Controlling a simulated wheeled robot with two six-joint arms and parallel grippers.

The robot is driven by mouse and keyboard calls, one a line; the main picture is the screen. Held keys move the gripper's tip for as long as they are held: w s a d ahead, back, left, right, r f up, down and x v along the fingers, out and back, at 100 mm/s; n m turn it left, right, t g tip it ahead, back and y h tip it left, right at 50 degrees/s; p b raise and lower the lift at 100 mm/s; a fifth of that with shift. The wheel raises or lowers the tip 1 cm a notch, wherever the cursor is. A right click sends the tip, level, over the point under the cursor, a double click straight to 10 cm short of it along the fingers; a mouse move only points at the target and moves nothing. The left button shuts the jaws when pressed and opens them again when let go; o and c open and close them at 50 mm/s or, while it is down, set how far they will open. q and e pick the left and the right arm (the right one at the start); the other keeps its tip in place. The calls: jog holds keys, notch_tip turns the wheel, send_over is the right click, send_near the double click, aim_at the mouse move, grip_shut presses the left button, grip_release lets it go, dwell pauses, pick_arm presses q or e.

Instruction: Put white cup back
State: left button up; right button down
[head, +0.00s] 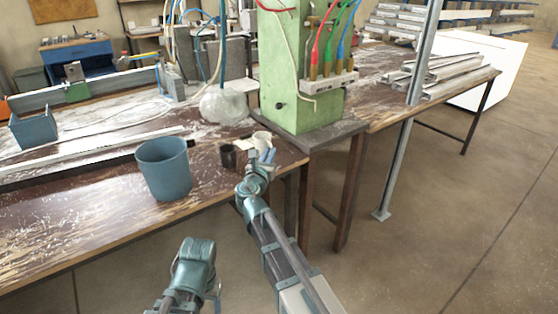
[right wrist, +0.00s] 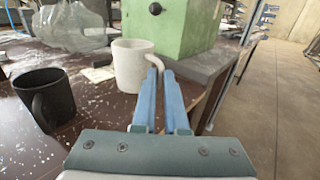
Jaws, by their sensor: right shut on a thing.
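The white cup (head: 262,138) stands upright near the right end of the brown bench, in front of the green machine column. In the right wrist view the white cup (right wrist: 130,66) is just beyond my fingers, its handle toward them. My right gripper (head: 266,156) has its two blue fingers close together. In the right wrist view the gripper (right wrist: 160,72) is shut on the cup's handle, and the fingers partly cover it. The cup seems to rest on the bench. Part of my left arm shows at the bottom of the head view, but no left fingers show.
A black cup (head: 228,156) stands just left of the white cup, also close in the right wrist view (right wrist: 46,96). A blue-grey bin (head: 164,170) stands farther left. A clear plastic bag (head: 223,105) lies behind. The green column (head: 300,110) stands close at the right.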

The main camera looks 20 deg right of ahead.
jog(key=shift+w+d, duration=0.1)
jog(key=shift+w, duration=0.1)
jog(key=shift+s+f+b, duration=0.1)
jog(key=shift+f+b, duration=0.1)
jog(key=shift+b, duration=0.1)
notch_tip(320, 180, down, 3)
jog(key=b, duration=0.3)
jog(key=shift+f, duration=0.15)
jog(key=c, duration=1.4)
grip_release()
jog(key=o, duration=0.5)
jog(key=shift+c, duration=0.2)
